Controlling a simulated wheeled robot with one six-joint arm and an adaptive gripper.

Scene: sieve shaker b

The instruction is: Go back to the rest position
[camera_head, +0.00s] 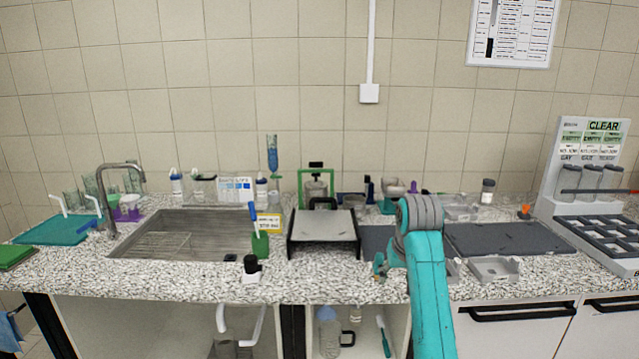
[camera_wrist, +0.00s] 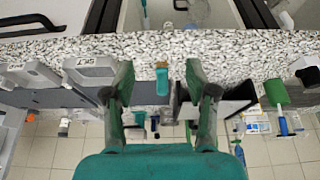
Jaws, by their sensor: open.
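My teal arm reaches up from the bottom of the head view to the counter. My gripper (camera_head: 382,265) shows only in small part beside the arm, over the front of the counter. In the wrist view, which is upside down, my gripper (camera_wrist: 158,78) has its two fingers wide apart. A small object with an orange-brown and teal surface (camera_wrist: 162,80) shows in the gap between them. Neither finger touches it in this picture. Nothing is held.
A black-framed stand with a light top (camera_head: 323,226) is close left of my gripper. A sink (camera_head: 185,233) lies farther left. A dark mat (camera_head: 510,238) and a grey tray (camera_head: 494,269) are to the right. A rack (camera_head: 560,208) stands far right. Cabinet handles (camera_head: 522,312) stick out below.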

